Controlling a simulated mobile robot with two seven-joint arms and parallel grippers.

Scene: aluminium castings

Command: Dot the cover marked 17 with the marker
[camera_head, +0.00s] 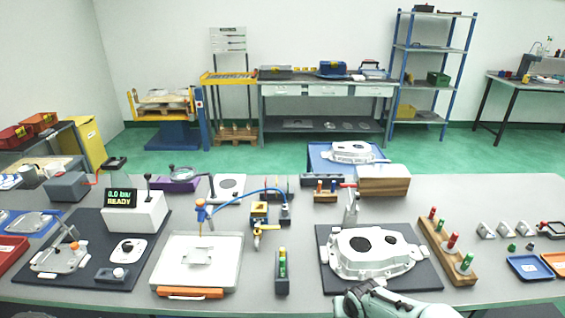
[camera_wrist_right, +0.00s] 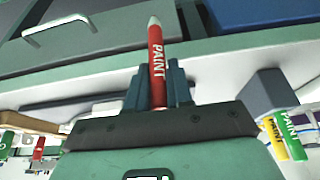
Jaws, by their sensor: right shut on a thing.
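My right gripper (camera_wrist_right: 155,85) is shut on a red paint marker (camera_wrist_right: 156,55) in the right wrist view; its pale tip points away from the jaws. In the head view my right arm shows at the bottom edge, in front of the large casting; the jaws and marker cannot be made out there. No number 17 is readable. Cover-like parts are the large pale casting (camera_head: 350,268) on a dark mat, a small plate (camera_head: 128,250) on the left mat and a plate (camera_head: 197,257) on the white tray. My left gripper is not in view.
A dark holder (camera_head: 282,288) with green and yellow markers stands left of the casting mat. A wooden rack (camera_head: 432,245) with red and green gauges stands right of it. Blue and orange trays lie far right. Bare table shows between the white tray and the holder.

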